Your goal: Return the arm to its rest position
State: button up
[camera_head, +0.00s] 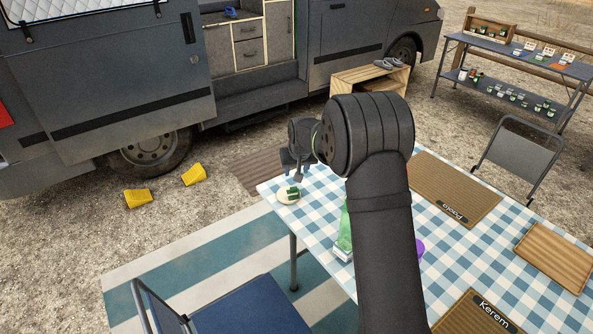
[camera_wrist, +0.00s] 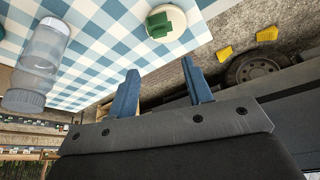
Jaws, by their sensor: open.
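My gripper (camera_head: 297,163) is above the far left corner of the checked table (camera_head: 325,172), at the end of my dark arm, which reaches across the table. In the wrist view the two blue fingers of my gripper (camera_wrist: 160,92) are wide apart with nothing between them. A small white round dish (camera_head: 284,197) with a green item (camera_head: 293,192) on it stands at the table corner, just below my gripper. The dish also shows in the wrist view (camera_wrist: 180,30). My arm hides part of the table.
A clear bottle (camera_wrist: 38,65) stands on the table; a green bottle (camera_head: 344,235) shows beside my arm. Woven placemats (camera_head: 455,185) and a wooden tray (camera_head: 555,255) lie to the right. Chairs (camera_head: 250,305) stand around. A van (camera_head: 110,80) is behind, with yellow wheel chocks (camera_head: 138,197).

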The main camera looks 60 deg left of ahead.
aim_at(294, 187)
jog(key=shift+f, duration=0.1)
jog(key=x, duration=1.2)
jog(key=shift+f, duration=0.1)
jog(key=shift+r, duration=1.45)
